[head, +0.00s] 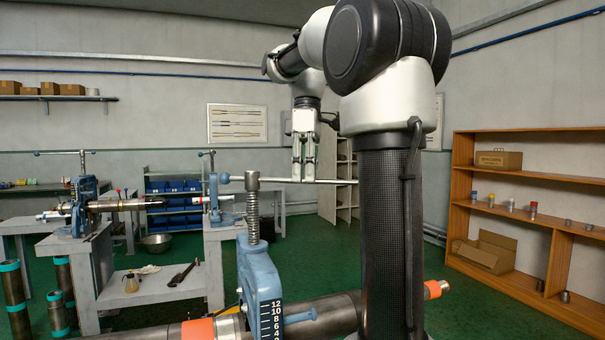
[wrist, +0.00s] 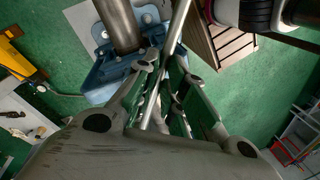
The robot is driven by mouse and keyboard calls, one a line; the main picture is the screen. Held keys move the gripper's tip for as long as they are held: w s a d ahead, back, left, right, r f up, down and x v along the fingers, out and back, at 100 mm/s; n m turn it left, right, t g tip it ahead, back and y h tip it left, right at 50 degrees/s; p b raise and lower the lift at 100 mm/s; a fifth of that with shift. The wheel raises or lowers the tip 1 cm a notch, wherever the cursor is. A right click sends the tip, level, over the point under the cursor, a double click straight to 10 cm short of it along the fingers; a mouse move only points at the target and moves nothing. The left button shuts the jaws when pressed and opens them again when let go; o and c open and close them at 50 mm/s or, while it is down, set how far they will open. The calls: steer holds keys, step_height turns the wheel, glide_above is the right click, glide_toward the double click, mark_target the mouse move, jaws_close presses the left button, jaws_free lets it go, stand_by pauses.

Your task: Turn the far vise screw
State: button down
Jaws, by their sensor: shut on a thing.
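In the head view the closest vise (head: 262,278) is blue, with a number scale on its side, and clamps a dark pipe (head: 325,314). Its upright threaded screw (head: 253,215) carries a long, roughly level steel handle bar (head: 335,181). My gripper (head: 303,176) points down and is shut on this bar, right of the screw. In the wrist view the bar (wrist: 179,25) runs between the fingers (wrist: 165,95), with the blue vise (wrist: 98,82) and the pipe (wrist: 118,25) below. Two more blue vises stand farther back, one at left (head: 78,205) and one mid-left (head: 214,198). My arm hides part of the pipe.
A grey bench (head: 150,293) at left holds a wrench (head: 183,273) and a small bottle. Dark pipes with teal bands (head: 13,298) stand at the left edge. A wooden shelf (head: 545,195) stands at right. Green floor is open between bench and shelf.

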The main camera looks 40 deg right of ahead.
steer(key=shift+w+d+f+n, duration=0.15)
steer(key=shift+w+d+n, duration=0.45)
steer(key=shift+w+n, duration=0.1)
steer(key=c, duration=1.5)
jaws_free()
steer(key=shift+w, duration=0.1)
